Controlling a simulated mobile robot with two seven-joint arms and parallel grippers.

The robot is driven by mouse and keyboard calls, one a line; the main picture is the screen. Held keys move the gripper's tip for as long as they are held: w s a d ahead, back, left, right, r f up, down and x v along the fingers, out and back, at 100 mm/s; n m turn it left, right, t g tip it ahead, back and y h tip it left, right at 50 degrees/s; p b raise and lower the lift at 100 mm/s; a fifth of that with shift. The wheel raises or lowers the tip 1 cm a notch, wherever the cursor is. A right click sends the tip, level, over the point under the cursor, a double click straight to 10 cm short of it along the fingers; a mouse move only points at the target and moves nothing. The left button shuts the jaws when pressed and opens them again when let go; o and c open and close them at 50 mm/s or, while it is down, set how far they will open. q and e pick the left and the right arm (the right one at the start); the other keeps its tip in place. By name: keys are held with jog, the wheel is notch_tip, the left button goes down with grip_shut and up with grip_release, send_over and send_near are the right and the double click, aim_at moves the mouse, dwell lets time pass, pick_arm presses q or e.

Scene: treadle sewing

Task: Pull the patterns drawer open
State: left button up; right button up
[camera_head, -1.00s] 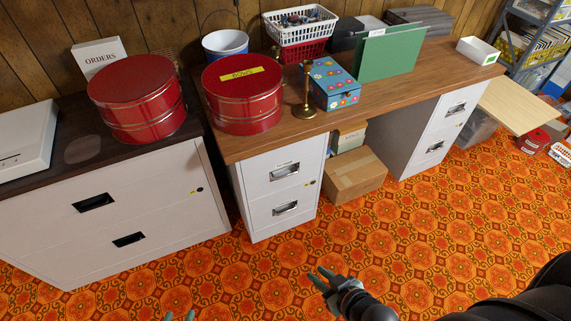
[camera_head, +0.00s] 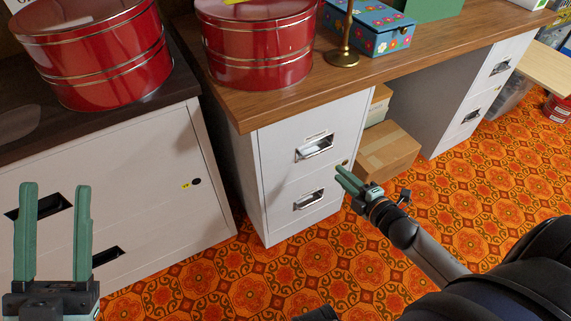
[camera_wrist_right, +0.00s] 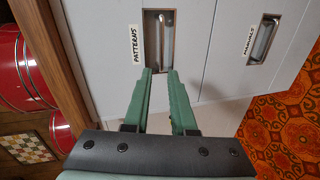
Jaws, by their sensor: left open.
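The patterns drawer (camera_head: 290,160) is the upper drawer of the white pedestal under the wooden desk, and it is closed. Its metal pull handle (camera_head: 314,147) sits in a recess. In the right wrist view the PATTERNS label (camera_wrist_right: 135,44) is beside that handle (camera_wrist_right: 162,40). My right gripper (camera_head: 342,175) is open and empty in front of the pedestal, its fingertips (camera_wrist_right: 160,72) pointing at the handle and apparently apart from it. My left gripper (camera_head: 54,190) is open and empty in front of the cabinet at the left.
A lower drawer labelled MANUALS (camera_wrist_right: 249,41) is closed. A red tin (camera_head: 258,50), a brass stand (camera_head: 343,45) and a flowered box (camera_head: 370,32) stand on the desk. A cardboard box (camera_head: 385,150) sits on the floor right of the pedestal. The patterned floor in front is clear.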

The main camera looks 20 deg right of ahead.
aim_at(318, 152)
pick_arm(q)
jog(key=f+b, duration=0.1)
jog(key=s+f+h+b, duration=0.1)
jog(key=b, duration=0.1)
jog(key=f+h+b, duration=0.1)
jog(key=shift+s+d+f+m+b, duration=0.25)
jog(key=shift+d+f+m+b, duration=0.05)
jog(key=shift+b, duration=0.05)
pick_arm(e)
jog(key=shift+n, duration=0.6)
jog(key=x, duration=1.3)
jog(key=shift+w+d+f, duration=0.15)
jog(key=shift+d+f, duration=0.1)
jog(key=shift+d, duration=0.1)
grip_shut()
